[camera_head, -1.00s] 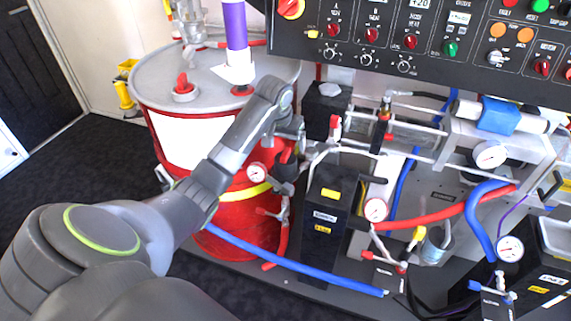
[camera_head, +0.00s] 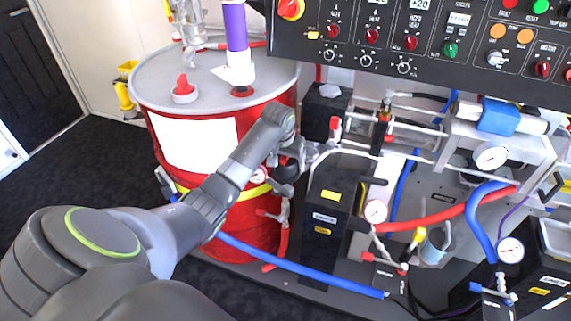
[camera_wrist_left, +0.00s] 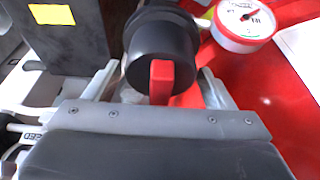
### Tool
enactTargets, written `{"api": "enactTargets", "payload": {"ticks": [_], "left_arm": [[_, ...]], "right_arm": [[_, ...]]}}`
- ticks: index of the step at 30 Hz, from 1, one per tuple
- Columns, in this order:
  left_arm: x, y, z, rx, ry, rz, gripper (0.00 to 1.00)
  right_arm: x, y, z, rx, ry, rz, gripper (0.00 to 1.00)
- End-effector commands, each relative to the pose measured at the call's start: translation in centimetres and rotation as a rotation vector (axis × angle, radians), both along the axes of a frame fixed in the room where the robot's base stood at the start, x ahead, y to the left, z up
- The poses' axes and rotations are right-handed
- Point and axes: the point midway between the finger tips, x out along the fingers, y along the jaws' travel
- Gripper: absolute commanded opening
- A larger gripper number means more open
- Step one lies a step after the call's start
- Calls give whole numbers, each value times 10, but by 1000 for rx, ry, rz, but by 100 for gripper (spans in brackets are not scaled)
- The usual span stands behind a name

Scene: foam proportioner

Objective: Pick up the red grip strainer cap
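The strainer cap shows in the left wrist view as a black round cap (camera_wrist_left: 160,50) with a red grip (camera_wrist_left: 160,82) facing my gripper. My left gripper (camera_wrist_left: 160,92) is open, with one grey finger on each side of the cap's near end. I cannot tell whether the fingers touch it. In the head view my left gripper (camera_head: 300,152) is at the strainer, in front of the red drum (camera_head: 240,220). There my wrist hides most of the cap and its red grip. My right gripper is not in view.
A pressure gauge (camera_wrist_left: 243,22) sits close beside the cap on the drum side. A black box with yellow labels (camera_head: 328,215) stands just right of the gripper. A blue hose (camera_head: 300,267) runs low in front. The control panel (camera_head: 420,45) overhangs at upper right.

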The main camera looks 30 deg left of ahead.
Motion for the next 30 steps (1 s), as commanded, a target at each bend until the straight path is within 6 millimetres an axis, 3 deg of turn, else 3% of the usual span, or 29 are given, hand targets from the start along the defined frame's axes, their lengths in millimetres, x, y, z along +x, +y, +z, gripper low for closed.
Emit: {"api": "enactTargets", "payload": {"ticks": [1, 9, 19, 30], "left_arm": [[0, 0, 0, 0, 0, 0, 70], [0, 0, 0, 0, 0, 0, 36], [1, 0, 12, 0, -5, 0, 36], [1, 0, 82, 1, -6, 0, 36]], "right_arm": [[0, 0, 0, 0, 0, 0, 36], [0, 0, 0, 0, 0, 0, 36], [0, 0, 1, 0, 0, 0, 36], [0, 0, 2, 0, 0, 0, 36]]}}
